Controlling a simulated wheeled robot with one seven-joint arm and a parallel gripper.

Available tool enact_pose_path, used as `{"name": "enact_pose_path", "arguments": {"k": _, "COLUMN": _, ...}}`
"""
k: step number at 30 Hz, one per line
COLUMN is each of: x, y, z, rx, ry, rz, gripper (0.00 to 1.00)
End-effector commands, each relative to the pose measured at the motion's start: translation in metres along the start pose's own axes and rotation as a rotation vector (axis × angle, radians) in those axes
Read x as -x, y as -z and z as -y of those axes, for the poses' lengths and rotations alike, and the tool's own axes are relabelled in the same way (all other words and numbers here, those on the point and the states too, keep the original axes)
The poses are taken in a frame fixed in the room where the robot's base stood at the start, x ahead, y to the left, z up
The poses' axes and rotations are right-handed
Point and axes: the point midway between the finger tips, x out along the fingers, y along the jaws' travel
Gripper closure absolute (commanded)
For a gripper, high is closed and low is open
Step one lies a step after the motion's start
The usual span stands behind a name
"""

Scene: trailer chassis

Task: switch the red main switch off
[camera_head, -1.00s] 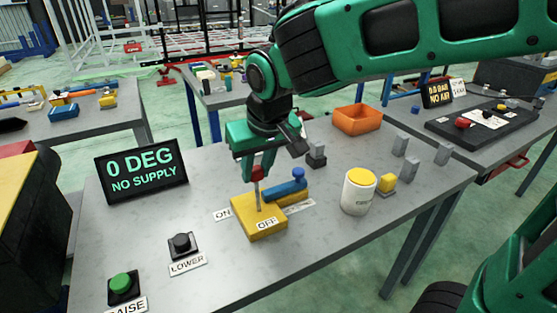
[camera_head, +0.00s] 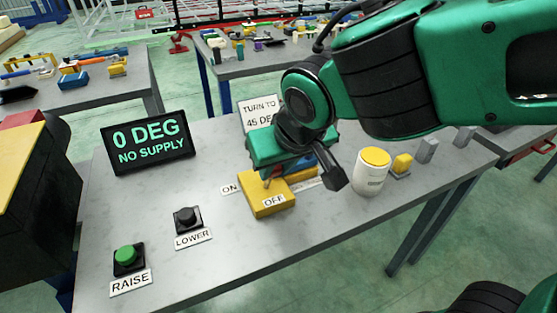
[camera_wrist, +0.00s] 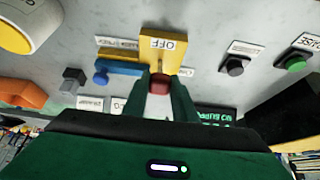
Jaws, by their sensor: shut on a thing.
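The main switch is a yellow base (camera_head: 270,208) with an OFF label (camera_head: 274,200) on its near side and an ON label (camera_head: 230,189) at its left. Its red handle (camera_wrist: 160,84) sits between my finger pads in the wrist view. My gripper (camera_head: 268,181) is shut on this handle, low over the base, and mostly hides it in the head view. In the wrist view the handle is beside the base's edge, and the OFF label (camera_wrist: 169,44) lies beyond it. The lever's exact tilt cannot be told.
A display (camera_head: 147,143) reads "0 DEG NO SUPPLY". Green RAISE (camera_head: 127,256) and black LOWER (camera_head: 187,217) buttons stand at the front left. A blue lever (camera_wrist: 115,67) is close beside the switch. A white can (camera_head: 371,174) with a yellow lid stands right of it.

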Motion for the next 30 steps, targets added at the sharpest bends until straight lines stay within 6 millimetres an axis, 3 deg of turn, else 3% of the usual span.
{"name": "enact_pose_path", "arguments": {"k": 1, "x": -0.003, "y": -0.009, "z": -0.001, "rx": 0.007, "ry": -0.005, "rz": 0.022, "gripper": 1.0}}
{"name": "enact_pose_path", "arguments": {"k": 11, "x": -0.003, "y": -0.01, "z": 0.002, "rx": 0.012, "ry": -0.002, "rz": 0.024, "gripper": 1.0}}
{"name": "enact_pose_path", "arguments": {"k": 12, "x": -0.003, "y": -0.01, "z": 0.002, "rx": 0.012, "ry": -0.001, "rz": 0.024, "gripper": 0.7}}
{"name": "enact_pose_path", "arguments": {"k": 14, "x": -0.003, "y": -0.009, "z": 0.002, "rx": 0.012, "ry": -0.001, "rz": 0.022, "gripper": 0.56}}
{"name": "enact_pose_path", "arguments": {"k": 24, "x": 0.0, "y": -0.006, "z": 0.003, "rx": 0.01, "ry": 0.001, "rz": 0.013, "gripper": 0.56}}
{"name": "enact_pose_path", "arguments": {"k": 30, "x": 0.021, "y": -0.005, "z": 0.004, "rx": 0.011, "ry": 0.003, "rz": 0.008, "gripper": 0.56}}
